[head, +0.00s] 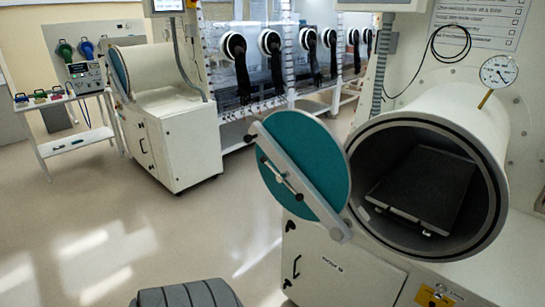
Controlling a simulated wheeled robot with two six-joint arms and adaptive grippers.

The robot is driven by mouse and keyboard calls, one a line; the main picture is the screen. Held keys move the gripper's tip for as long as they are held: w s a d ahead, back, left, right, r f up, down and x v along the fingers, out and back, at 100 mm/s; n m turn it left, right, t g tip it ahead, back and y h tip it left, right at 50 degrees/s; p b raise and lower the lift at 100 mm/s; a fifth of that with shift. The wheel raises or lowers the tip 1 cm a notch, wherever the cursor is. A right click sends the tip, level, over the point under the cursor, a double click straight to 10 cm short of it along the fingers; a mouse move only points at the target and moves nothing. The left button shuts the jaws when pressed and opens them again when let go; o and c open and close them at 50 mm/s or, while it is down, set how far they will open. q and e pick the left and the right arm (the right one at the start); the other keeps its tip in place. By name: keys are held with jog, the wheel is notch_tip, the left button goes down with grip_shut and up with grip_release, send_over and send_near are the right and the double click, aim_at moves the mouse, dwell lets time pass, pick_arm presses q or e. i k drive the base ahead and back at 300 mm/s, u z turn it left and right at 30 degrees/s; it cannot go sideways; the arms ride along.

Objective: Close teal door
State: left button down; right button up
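The teal door (299,165) is a round disc with a pale metal bar (300,172) running diagonally across it and a small dark-ended handle (281,177) on the bar. It stands swung open to the left of the round chamber (481,123), whose dark mouth faces me. The bar's lower end reaches a joint near the chamber's lower left rim. Inside the chamber lies a flat dark tray (428,188). Neither of my grippers shows in the head view.
A pressure gauge (498,71) stands on the chamber. A white cabinet (345,277) is below it. Farther back are another chamber (155,68) with a teal-edged door, a glovebox row (270,72) and a white cart (72,135). The floor (110,215) at left is clear.

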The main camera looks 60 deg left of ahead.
aim_at(295, 141)
jog(key=u, duration=1.75)
jog(key=i, duration=0.65)
jog(key=z, duration=0.1)
